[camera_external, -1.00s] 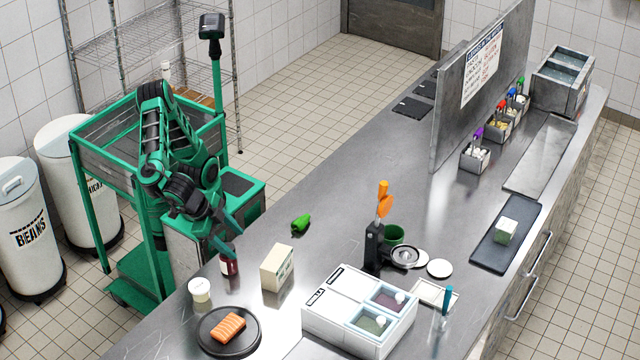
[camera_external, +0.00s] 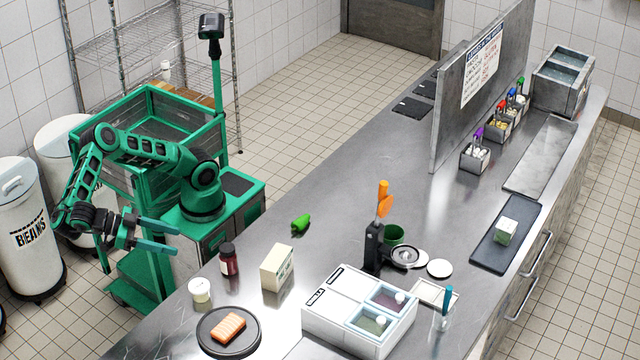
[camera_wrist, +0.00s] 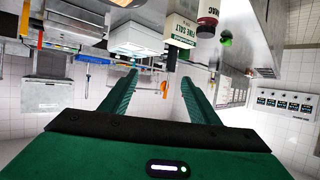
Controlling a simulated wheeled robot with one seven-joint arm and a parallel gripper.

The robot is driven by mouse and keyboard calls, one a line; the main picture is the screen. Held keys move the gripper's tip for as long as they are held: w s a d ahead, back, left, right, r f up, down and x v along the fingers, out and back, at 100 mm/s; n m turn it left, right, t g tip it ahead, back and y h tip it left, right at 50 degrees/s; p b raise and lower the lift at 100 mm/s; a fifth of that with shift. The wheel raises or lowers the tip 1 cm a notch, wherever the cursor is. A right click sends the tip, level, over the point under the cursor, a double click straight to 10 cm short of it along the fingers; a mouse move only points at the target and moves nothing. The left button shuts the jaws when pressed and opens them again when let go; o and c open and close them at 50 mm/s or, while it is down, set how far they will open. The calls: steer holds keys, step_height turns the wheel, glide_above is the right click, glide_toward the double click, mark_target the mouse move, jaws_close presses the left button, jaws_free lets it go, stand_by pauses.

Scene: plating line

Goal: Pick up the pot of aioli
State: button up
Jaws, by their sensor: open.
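A small cream pot with a pale lid (camera_external: 200,290) stands upright on the near left of the steel counter, just behind the black plate. It looks like the aioli pot, but its label is too small to read. My gripper (camera_external: 177,239) is open and empty, off the counter's left edge and up and left of the pot. Its two green fingers also show spread apart in the wrist view (camera_wrist: 158,78). I cannot make out the pot for sure in the wrist view.
A dark red bottle (camera_external: 229,261) and a salt carton (camera_external: 277,267) stand right of the pot. A black plate (camera_external: 250,345) holds an orange fillet. A white topping box (camera_external: 330,325) sits farther right. A green pepper (camera_external: 300,224) lies behind, with bare steel around it.

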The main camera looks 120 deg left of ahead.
glide_toward(194, 285)
steer(key=x, duration=0.4)
steer(key=shift+w+a, duration=0.25)
steer(key=shift+w, duration=0.1)
steer(key=x, duration=0.4)
steer(key=shift+f, duration=0.15)
steer(key=shift+x, duration=3.35)
steer(key=shift+d+f, duration=0.1)
steer(key=shift+c, duration=0.4)
steer(key=c, duration=0.6)
